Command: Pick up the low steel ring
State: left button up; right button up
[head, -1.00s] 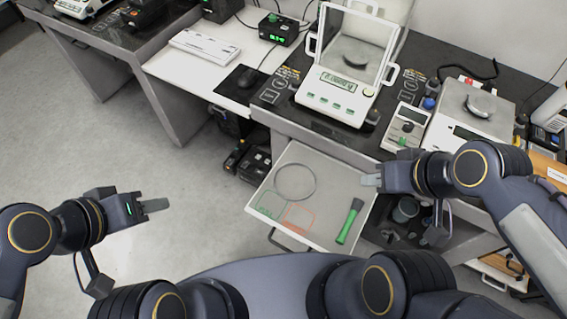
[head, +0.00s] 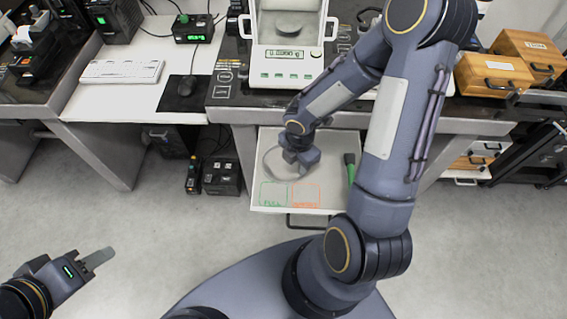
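The low steel ring (head: 265,164) lies flat in the open white drawer (head: 333,180) under the bench. Only its left and lower rim shows; my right arm hides the rest. My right gripper (head: 303,158) is over the right part of the ring, pointing down. Its fingertips are hidden behind its own body, so I cannot tell whether they touch the ring. My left gripper (head: 97,259) is far off at the lower left, over the floor, with nothing seen in it. Its fingers are seen edge-on.
Green (head: 273,194) and orange (head: 306,195) outlined squares mark the drawer's front. A balance (head: 288,60) stands on the bench above. A keyboard (head: 122,71) and mouse lie left.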

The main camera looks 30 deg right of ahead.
aim_at(298, 175)
jog(key=f, duration=0.3)
jog(key=f+b, duration=0.1)
jog(key=f, duration=0.1)
jog(key=shift+d+f, duration=0.3)
jog(key=shift+f, duration=0.05)
jog(key=shift+s, duration=0.1)
grip_shut()
